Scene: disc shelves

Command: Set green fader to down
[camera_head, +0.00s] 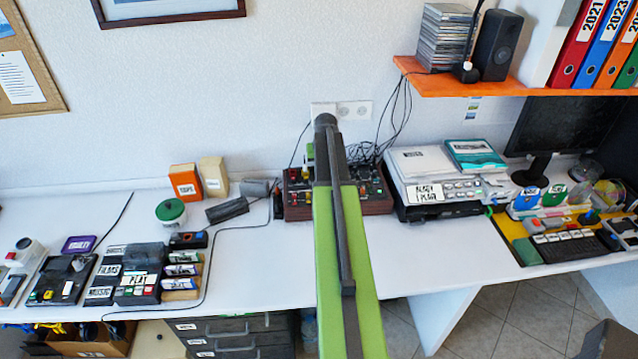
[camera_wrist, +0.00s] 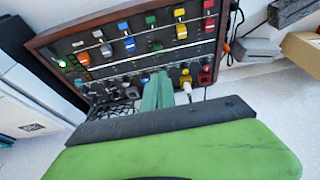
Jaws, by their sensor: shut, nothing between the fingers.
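The mixer panel (camera_wrist: 140,58) with a dark face and brown wooden sides fills the upper part of the wrist view. It carries coloured caps and buttons. A green cap (camera_wrist: 151,20), which looks like the green fader, sits near the panel's upper edge in that view, between blue and yellow caps. My gripper (camera_wrist: 160,76) is shut and empty, its greenish fingers over the panel's lower middle, below the green cap in the picture. I cannot tell whether the fingertips touch the panel. In the head view my arm hides the middle of the mixer (camera_head: 297,213).
A white device (camera_head: 420,165) stands right of the mixer. Dark speakers or boxes (camera_head: 227,209) and a green-lidded jar (camera_head: 170,213) stand left of it. Loose black cables lie behind the mixer. An orange shelf (camera_head: 500,88) overhangs the right side.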

